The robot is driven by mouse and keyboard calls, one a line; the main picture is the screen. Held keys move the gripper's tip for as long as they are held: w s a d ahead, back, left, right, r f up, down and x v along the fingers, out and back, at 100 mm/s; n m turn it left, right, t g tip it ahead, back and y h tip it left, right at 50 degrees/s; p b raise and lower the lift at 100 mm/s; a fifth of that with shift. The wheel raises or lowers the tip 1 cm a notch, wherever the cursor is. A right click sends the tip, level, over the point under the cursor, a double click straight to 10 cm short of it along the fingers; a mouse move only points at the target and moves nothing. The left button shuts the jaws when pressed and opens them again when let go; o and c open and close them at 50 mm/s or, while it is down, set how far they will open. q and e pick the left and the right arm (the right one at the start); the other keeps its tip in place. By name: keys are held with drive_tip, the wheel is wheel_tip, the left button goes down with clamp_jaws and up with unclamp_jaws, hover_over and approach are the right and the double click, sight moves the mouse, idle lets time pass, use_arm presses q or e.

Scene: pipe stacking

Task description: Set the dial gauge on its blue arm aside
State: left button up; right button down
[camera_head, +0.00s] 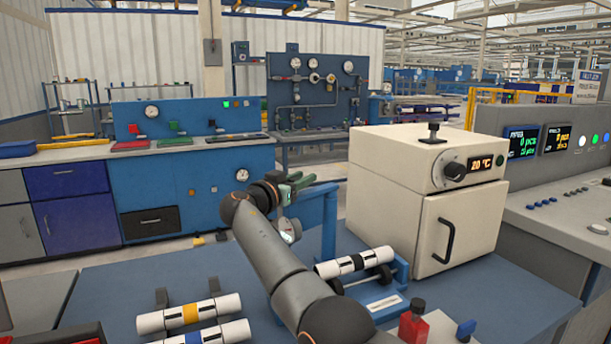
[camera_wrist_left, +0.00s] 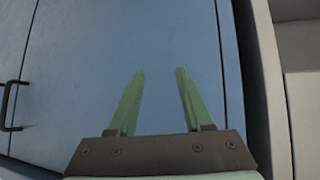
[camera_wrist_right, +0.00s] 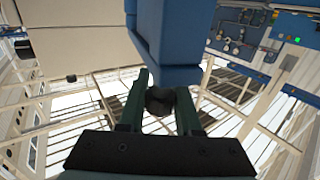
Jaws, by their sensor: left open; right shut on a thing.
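The blue arm (camera_head: 328,215) rises from the bench in the head view. The dial gauge (camera_head: 289,231) shows a pale rim beside it, partly covered by my right arm; its face is hard to read. My right gripper (camera_head: 299,181) is at the top of the blue arm. In the right wrist view its fingers (camera_wrist_right: 162,82) are shut on a dark rounded knob (camera_wrist_right: 160,101), just under the blue arm (camera_wrist_right: 177,35). My left gripper (camera_wrist_left: 160,72) is open and empty in the left wrist view, in front of a plain blue surface. It is outside the head view.
A striped white pipe (camera_head: 354,263) rests on a blue stand right of my right arm. Two more pipes, one yellow-banded (camera_head: 190,313) and one blue-banded (camera_head: 205,334), lie front left. A cream oven (camera_head: 457,230) stands right. Blue bench top (camera_head: 115,290) is clear at left.

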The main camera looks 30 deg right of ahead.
drive_tip(key=shift+w+m+g+h, duration=0.15)
drive_tip(key=shift+m+g+h, duration=0.15)
drive_tip(key=shift+g, duration=0.1)
idle(0.3)
drive_tip(key=c, duration=0.6)
unclamp_jaws()
drive_tip(key=shift+v, duration=1.1)
drive_tip(key=v, duration=1)
drive_tip(key=shift+b, duration=0.3)
